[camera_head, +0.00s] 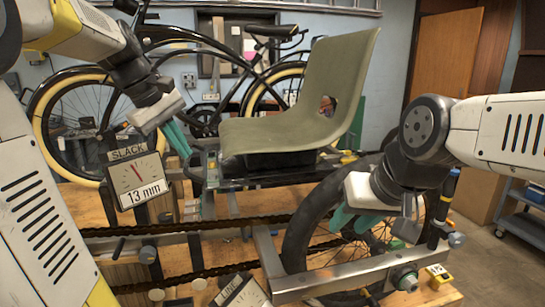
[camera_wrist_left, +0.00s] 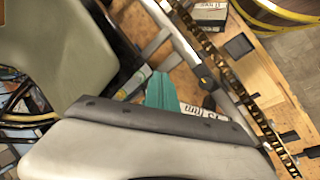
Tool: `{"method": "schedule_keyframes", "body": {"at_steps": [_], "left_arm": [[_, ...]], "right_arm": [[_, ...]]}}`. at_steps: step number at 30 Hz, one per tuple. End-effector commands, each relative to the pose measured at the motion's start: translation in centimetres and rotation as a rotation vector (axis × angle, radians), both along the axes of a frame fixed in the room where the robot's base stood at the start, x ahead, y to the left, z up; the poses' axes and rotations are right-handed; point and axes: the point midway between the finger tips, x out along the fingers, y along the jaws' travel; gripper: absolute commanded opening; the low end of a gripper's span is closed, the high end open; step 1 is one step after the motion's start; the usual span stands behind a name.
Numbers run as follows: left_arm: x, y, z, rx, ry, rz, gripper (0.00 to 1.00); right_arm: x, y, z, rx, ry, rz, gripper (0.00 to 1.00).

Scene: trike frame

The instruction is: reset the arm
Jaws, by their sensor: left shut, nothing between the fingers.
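My left gripper (camera_head: 180,142) reaches in from the upper left, beside the left edge of the olive-green seat (camera_head: 295,125). Its teal fingers are together and empty; they also show close together in the left wrist view (camera_wrist_left: 161,91). My right gripper (camera_head: 355,224) comes in from the right, with teal fingers pointing down in front of the black tyre (camera_head: 303,240). Its finger gap is not clear, and I cannot tell whether the fingers touch the wheel.
A gauge marked SLACK 13 mm (camera_head: 138,182) stands close below my left gripper. Chains (camera_head: 190,227) and metal frame bars (camera_head: 330,278) cross the wooden bench (camera_head: 85,205). A black bicycle (camera_head: 90,77) stands behind. A blue cart (camera_head: 522,222) is at far right.

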Motion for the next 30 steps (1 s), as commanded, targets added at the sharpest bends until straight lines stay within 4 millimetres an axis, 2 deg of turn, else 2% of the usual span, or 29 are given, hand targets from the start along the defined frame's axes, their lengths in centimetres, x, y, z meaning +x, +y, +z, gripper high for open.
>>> {"method": "schedule_keyframes", "body": {"at_steps": [1,5,9,15,21,30], "left_arm": [[-2.0,-1.1,-0.2,0.04,-0.042,-0.066,0.0],[-6.5,-3.3,-1.7,0.156,-0.148,-0.247,0.0],[-11.0,-5.1,-4.1,0.283,-0.264,-0.442,0.0],[-15.4,-6.6,-7.4,0.425,-0.385,-0.653,0.0],[-16.8,-7.0,-8.9,0.48,-0.428,-0.731,0.0],[-16.9,-7.0,-8.9,0.48,-0.427,-0.733,0.0]], "right_arm": [[0.0,0.0,0.0,0.0,0.0,0.0,0.36],[0.0,0.0,0.0,0.0,0.0,0.0,0.36],[0.0,0.0,0.0,0.0,0.0,0.0,0.36],[0.0,0.0,0.0,0.0,0.0,0.0,0.36],[0.0,0.0,0.0,0.0,0.0,0.0,0.36],[0.0,0.0,0.0,0.0,0.0,0.0,0.36]]}}
